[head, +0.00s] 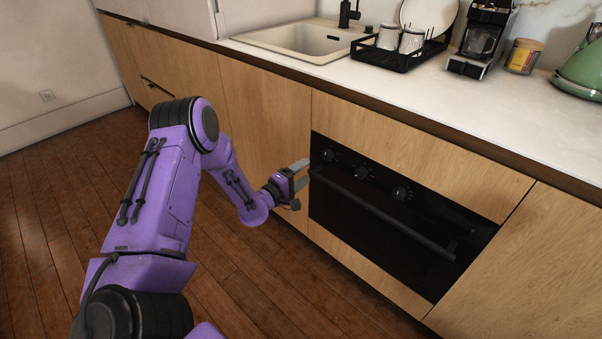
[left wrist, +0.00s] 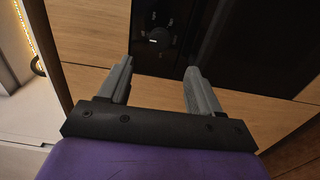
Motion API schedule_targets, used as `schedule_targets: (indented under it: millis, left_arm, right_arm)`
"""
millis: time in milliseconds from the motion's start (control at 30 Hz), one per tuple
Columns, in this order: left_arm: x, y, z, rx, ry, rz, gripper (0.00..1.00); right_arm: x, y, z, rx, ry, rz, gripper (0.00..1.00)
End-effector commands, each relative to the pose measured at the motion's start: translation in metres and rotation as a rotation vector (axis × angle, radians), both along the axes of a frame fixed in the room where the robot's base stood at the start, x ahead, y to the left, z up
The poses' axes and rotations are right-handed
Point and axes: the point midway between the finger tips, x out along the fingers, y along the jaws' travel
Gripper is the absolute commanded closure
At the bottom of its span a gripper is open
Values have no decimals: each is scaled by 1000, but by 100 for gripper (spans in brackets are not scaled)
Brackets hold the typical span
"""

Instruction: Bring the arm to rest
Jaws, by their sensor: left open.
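My left arm (head: 160,190) is purple with black joints and reaches from the bottom left toward the cabinets. My left gripper (head: 303,175) is near the left edge of the black oven (head: 390,215). In the left wrist view the left gripper (left wrist: 160,85) has its two grey fingers apart with nothing between them. An oven knob (left wrist: 159,37) shows beyond the fingertips. I cannot tell whether the fingertips touch the oven front. My right gripper is not in view.
The wooden cabinet fronts (head: 260,125) run along the right under a pale countertop (head: 480,110). On it are a sink (head: 290,37), a black dish rack (head: 395,55), a coffee maker (head: 482,42), a jar (head: 524,56) and a green kettle (head: 583,70). The wooden floor (head: 45,230) is clear at left.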

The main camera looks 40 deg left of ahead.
Motion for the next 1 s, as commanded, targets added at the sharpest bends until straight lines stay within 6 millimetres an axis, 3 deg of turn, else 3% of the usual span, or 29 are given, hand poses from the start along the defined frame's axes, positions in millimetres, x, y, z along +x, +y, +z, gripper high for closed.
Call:
schedule_targets:
  millis: [600,733,800,867,967,1000]
  left_arm:
    - [-5,1,0,6,0,1,36]
    - [-8,6,-8,172,25,37,36]
    - [-25,2,-32,320,138,108,36]
    - [-54,-21,-57,475,313,121,36]
    - [-122,-59,-94,697,609,48,36]
    - [-153,-72,-104,773,719,0,36]
  right_arm:
    - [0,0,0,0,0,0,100]
    - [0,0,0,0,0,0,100]
    - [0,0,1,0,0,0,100]
    - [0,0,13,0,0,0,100]
    - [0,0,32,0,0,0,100]
    - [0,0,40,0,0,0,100]
